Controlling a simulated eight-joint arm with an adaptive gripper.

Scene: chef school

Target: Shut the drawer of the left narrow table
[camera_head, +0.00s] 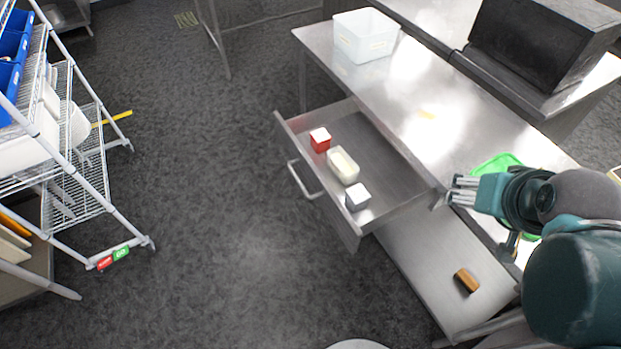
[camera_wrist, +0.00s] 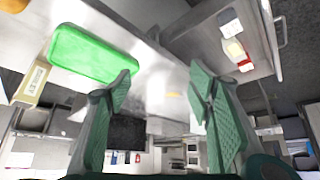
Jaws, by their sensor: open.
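The drawer (camera_head: 390,163) of the narrow steel table (camera_head: 385,75) is pulled out toward the left in the head view. A red block, a cream oblong container and a grey-white block lie in it. Its front has a bar handle (camera_head: 301,180). My gripper (camera_head: 452,190) is open and empty, close to the drawer's near right corner; I cannot tell whether it touches. In the wrist view the open drawer (camera_wrist: 262,32) is at the upper right, and my open gripper (camera_wrist: 160,90) has nothing between its fingers.
A white bin (camera_head: 366,36) and a green tray (camera_head: 497,166) stand on the tabletop. A brown block (camera_head: 466,280) lies on the lower shelf (camera_head: 425,265). A wire rack (camera_head: 80,190) stands at the left. The floor (camera_head: 210,170) between rack and drawer is clear.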

